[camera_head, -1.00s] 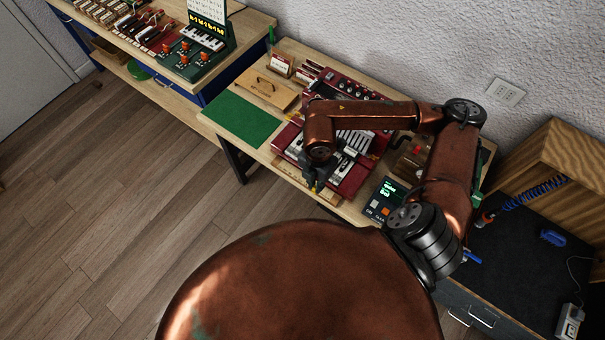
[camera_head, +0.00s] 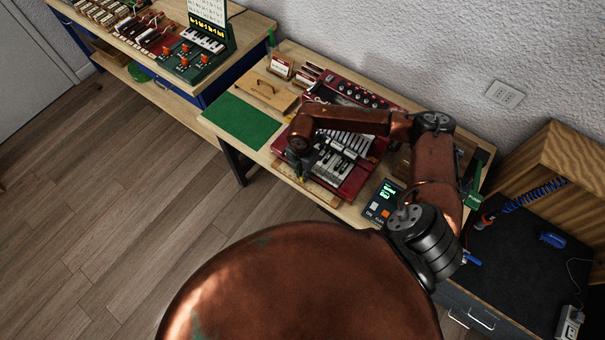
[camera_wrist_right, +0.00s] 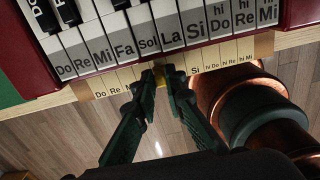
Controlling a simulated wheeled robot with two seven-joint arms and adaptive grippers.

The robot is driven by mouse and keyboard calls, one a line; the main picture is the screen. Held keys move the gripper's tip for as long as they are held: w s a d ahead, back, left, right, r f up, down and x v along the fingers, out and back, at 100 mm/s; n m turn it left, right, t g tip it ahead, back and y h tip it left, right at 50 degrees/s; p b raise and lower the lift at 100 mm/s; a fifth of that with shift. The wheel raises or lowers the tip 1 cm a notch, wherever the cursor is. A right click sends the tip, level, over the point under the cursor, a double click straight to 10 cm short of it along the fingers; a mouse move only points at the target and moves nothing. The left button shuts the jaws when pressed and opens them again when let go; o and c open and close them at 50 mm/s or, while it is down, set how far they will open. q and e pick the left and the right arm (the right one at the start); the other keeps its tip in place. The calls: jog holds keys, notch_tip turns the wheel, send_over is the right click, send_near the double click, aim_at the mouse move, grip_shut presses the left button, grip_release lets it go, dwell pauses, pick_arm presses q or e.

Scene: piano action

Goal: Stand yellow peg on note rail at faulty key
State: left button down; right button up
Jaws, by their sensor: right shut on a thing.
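My right gripper (camera_head: 299,176) is at the front edge of the red keyboard (camera_head: 347,187). In the right wrist view its dark green fingers (camera_wrist_right: 157,84) are shut on the yellow peg (camera_wrist_right: 160,76), of which only a small part shows. The pale wooden note rail (camera_wrist_right: 217,82), lettered with note names, lies along the front of the keys. The peg is over or at the rail's middle, in front of the Sol and La keys, between the readable Re and Si labels. I cannot tell whether it touches the rail. My left gripper is not in view.
A control box (camera_head: 383,203) with a lit display stands right of the keyboard. A green mat (camera_head: 240,120) and a wooden board with a handle (camera_head: 266,92) lie to the left. The table's front edge is close to the rail.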

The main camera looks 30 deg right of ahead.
jog(key=shift+f, duration=0.25)
jog(key=o, duration=0.8)
jog(key=shift+c, duration=0.2)
jog(key=shift+r, duration=0.1)
notch_tip(320, 180, up, 12)
dwell(0.5)
